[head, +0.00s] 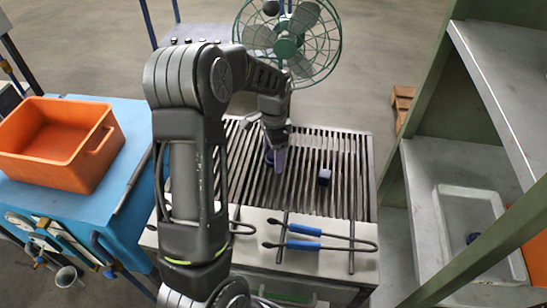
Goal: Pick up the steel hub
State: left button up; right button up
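My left gripper (275,150) points down over the slatted grate top (235,160), toward its back middle. A small dark blue-grey piece (268,157), possibly the steel hub, shows right at its fingertips, partly hidden by the gripper. I cannot tell whether the fingers are open around it or closed on it. A small dark block (324,177) sits on the slats to the right of the gripper, apart from it. My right gripper is not in view.
Blue-handled tongs (305,245) lie on the grate's front ledge. An orange bin (60,145) stands on a blue bench at left. A green fan (287,45) stands behind. A white tray (450,215) holding a small dark piece (472,239) sits on the right shelf.

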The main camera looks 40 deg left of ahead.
pick_arm(q)
grip_shut()
dwell(0.6)
